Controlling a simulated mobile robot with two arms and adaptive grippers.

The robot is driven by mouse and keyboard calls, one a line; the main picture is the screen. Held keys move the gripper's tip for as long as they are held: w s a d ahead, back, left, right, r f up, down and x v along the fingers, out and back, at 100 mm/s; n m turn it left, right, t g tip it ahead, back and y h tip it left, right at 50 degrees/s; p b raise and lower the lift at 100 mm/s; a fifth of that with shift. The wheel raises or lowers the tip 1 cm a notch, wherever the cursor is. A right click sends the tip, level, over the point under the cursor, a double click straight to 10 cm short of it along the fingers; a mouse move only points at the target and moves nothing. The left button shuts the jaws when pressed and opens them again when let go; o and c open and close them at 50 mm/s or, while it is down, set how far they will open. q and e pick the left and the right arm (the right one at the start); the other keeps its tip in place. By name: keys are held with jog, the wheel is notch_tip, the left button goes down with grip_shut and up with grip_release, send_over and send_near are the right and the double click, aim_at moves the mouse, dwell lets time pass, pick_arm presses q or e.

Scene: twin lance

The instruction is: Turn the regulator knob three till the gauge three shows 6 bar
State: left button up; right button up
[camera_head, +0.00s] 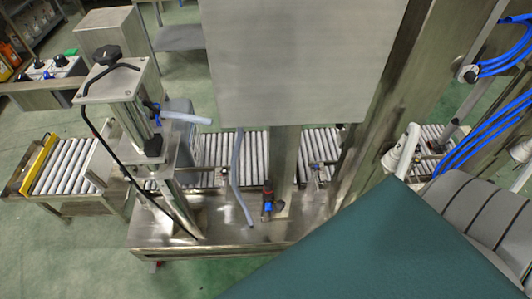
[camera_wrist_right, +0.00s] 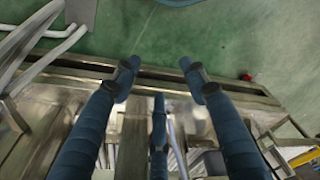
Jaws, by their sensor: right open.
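I cannot make out regulator knob three or gauge three in either view. In the head view a black knob (camera_head: 107,55) tops the steel post on the left, and a second black knob (camera_head: 153,146) sits lower on it. No marking can be read on them. My right gripper (camera_wrist_right: 156,78) shows in the right wrist view with its blue fingers spread and nothing between them. It is above a steel frame edge and green floor. My left gripper is not in view.
A steel machine with a roller conveyor (camera_head: 62,166) spans the head view. A large grey panel (camera_head: 300,60) hides much of its middle. A small red and blue fitting (camera_head: 267,200) stands on the steel base. Blue hoses (camera_head: 480,135) run at the right. Green floor is clear at lower left.

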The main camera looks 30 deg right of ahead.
jog(key=w+d+r+m+p, duration=0.1)
jog(key=w+r+p, duration=0.25)
jog(key=r, duration=0.65)
jog(key=w+d+r+m+t+h+p, duration=0.15)
jog(key=w+r, duration=0.25)
jog(key=r, duration=0.7)
jog(key=w+r+m+p, duration=0.1)
jog(key=w+r+p, duration=0.3)
jog(key=r, duration=0.6)
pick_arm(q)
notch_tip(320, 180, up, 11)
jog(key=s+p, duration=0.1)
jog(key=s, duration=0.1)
pick_arm(e)
jog(key=m+g+h+b, duration=0.2)
jog(key=m+h, duration=0.1)
jog(key=m, duration=1.1)
send_near(268, 183)
jog(key=b+x, duration=0.8)
jog(key=x, duration=0.1)
jog(key=shift+a, duration=0.15)
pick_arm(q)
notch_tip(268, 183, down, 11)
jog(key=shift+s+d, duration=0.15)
